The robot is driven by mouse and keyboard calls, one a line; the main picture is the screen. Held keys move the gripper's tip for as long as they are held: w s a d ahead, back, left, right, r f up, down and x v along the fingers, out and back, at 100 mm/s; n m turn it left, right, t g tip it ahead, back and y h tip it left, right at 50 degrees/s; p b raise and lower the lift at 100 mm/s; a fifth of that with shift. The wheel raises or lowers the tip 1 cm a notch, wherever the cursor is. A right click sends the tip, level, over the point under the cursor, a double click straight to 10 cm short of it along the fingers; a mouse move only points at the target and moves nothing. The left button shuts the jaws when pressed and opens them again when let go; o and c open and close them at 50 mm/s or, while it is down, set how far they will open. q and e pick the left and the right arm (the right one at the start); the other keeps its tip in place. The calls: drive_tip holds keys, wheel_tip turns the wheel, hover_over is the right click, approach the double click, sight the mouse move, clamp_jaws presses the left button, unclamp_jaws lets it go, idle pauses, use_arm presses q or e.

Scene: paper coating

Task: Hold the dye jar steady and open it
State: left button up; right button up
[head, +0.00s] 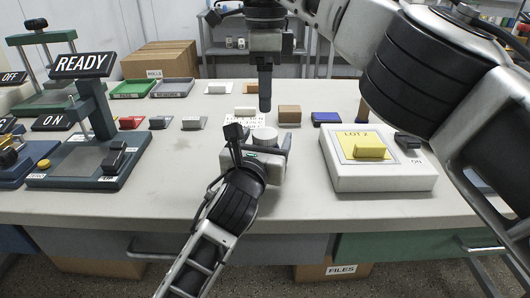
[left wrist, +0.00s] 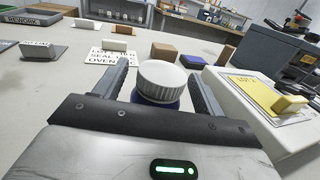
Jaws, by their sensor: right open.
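The dye jar has a white ridged lid (head: 265,134) and stands on the table near the front middle. In the left wrist view the jar shows its white lid (left wrist: 162,76) and a strip of blue body (left wrist: 146,101). My left gripper (head: 259,148) is low at the jar, with one finger on each side of it. The lower jar is hidden behind the gripper, so I cannot tell whether the fingers touch it. The lid is on the jar. My right gripper (head: 265,108) points down, open and empty, above and behind the jar in the head view.
A white base with a yellow pad (head: 357,141) stands right of the jar. A press with a READY sign (head: 82,64) stands left. A printed card (left wrist: 108,57), a brown block (head: 289,114) and a blue block (head: 326,118) lie behind. The table front (head: 150,205) is clear.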

sight(265, 133)
use_arm(q)
clamp_jaws()
use_arm(e)
drive_tip(key=m, duration=0.3)
drive_tip(key=shift+m, duration=0.4)
drive_tip(key=m, duration=0.4)
drive_tip(key=shift+m, duration=0.4)
drive_tip(key=m, duration=0.4)
drive_tip(key=shift+m, duration=0.3)
drive_tip(key=m, duration=0.9)
drive_tip(key=shift+m, duration=0.4)
drive_tip(key=m, duration=1.1)
drive_tip(key=shift+m, duration=0.4)
drive_tip(key=m, duration=0.5)
drive_tip(key=shift+f+m, duration=0.35)
drive_tip(key=shift+m, duration=0.05)
wheel_tip(265, 133, down, 7)
drive_tip(key=shift+f, duration=0.2)
